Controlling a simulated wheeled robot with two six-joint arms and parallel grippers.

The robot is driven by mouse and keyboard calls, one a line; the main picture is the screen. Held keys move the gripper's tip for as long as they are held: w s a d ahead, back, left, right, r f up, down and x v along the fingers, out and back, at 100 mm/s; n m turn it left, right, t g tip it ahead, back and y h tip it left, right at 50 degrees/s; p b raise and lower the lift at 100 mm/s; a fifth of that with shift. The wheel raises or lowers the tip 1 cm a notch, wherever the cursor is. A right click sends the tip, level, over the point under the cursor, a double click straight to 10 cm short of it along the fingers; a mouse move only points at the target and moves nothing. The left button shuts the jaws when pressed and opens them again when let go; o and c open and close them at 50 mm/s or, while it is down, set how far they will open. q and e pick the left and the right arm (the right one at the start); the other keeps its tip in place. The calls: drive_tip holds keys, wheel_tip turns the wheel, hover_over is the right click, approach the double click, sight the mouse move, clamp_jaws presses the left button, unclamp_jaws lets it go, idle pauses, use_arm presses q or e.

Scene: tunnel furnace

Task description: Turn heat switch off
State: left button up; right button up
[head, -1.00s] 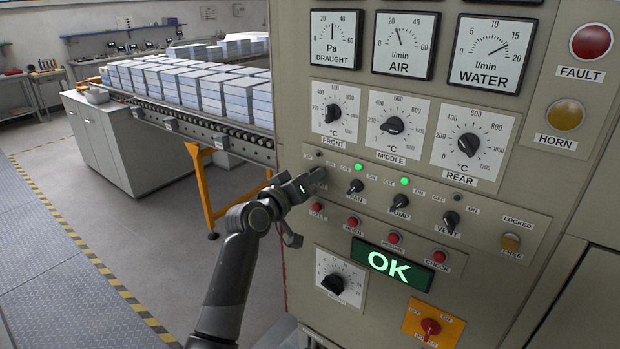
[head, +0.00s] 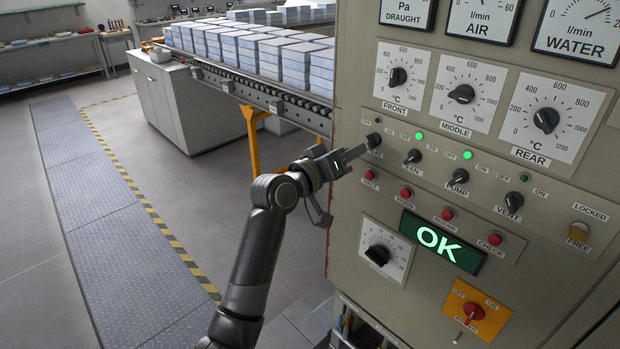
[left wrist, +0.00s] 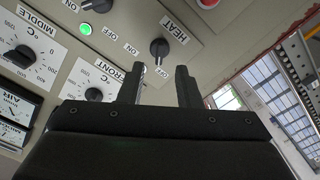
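The heat switch (head: 374,140) is a small black knob at the left end of the panel's switch row. In the left wrist view the knob (left wrist: 159,47) shows beside its HEAT label (left wrist: 174,27). My left gripper (head: 355,152) is just left of and below the knob in the head view. In the left wrist view its two fingers (left wrist: 160,82) are apart, with nothing between them and the knob beyond the tips. The small lamp (head: 378,120) above the knob looks dark. The knob's exact setting is hard to tell. My right gripper is not in view.
The fan (head: 412,157), pump (head: 457,177) and vent (head: 513,202) switches follow to the right. Red buttons, including halt (head: 369,175), sit below. A roller conveyor (head: 262,95) with stacked blocks is behind. Open floor lies left of my arm.

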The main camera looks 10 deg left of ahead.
use_arm(q)
drive_tip(key=b+v, duration=0.2)
drive_tip(key=v, duration=0.9)
drive_tip(key=shift+s, duration=0.1)
